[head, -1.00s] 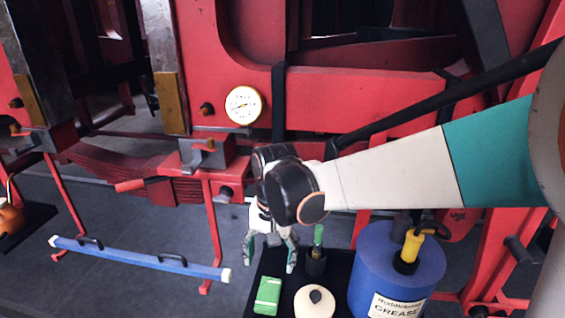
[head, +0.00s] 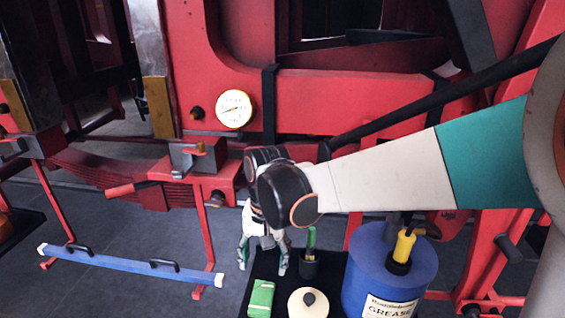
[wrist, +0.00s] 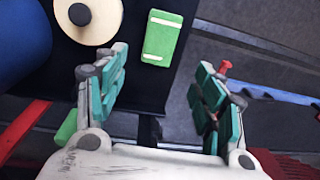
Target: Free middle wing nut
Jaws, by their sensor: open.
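No wing nut can be made out for certain. A small orange-red piece (head: 194,149) sits on a grey metal block (head: 186,160) on the red frame, and dark reddish knobs show at the frame (head: 197,112) and below the block (head: 216,196). I cannot tell whether any is the middle wing nut. My gripper (head: 264,256) is open and empty, pointing down beside the black tray, right of and below the block. In the wrist view its green-padded fingers (wrist: 162,75) are spread apart. A small red piece (wrist: 225,68) shows just beyond the right finger.
A black tray (head: 330,290) holds a green box (head: 260,298), a cream round lid (head: 308,304), a dark cup (head: 309,268) and a blue grease drum (head: 390,270). A pressure gauge (head: 234,109) is on the red frame. A blue bar (head: 130,265) lies on the left.

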